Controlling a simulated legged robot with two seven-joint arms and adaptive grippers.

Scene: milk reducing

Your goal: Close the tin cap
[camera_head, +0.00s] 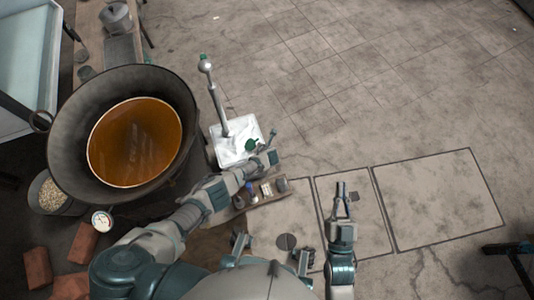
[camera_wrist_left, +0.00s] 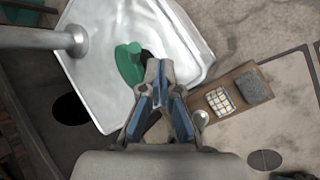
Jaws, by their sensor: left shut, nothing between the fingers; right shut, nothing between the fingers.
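The tin is a white, square-topped metal can (camera_head: 226,150), standing right of the large pot; its top also shows in the left wrist view (camera_wrist_left: 185,52). Its green cap (camera_head: 251,145) appears tilted open beside a dark round opening (camera_wrist_left: 147,54). In the left wrist view the cap (camera_wrist_left: 128,66) is just left of my fingertips. My left gripper (camera_head: 271,154) is shut and empty over the tin's near right side, and its tips (camera_wrist_left: 159,66) overlap the opening's edge in the picture. I cannot tell whether they touch the cap. My right gripper (camera_head: 341,186) is shut and empty over the floor.
A big dark pot (camera_head: 64,150) of orange-brown liquid (camera_head: 135,142) stands at left. A metal rod (camera_head: 215,98) rises over the tin. A wooden tray (camera_head: 266,199) with small items lies near my left forearm. Bricks (camera_head: 83,243) and a gauge (camera_head: 102,221) are lower left. The floor at right is mostly clear.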

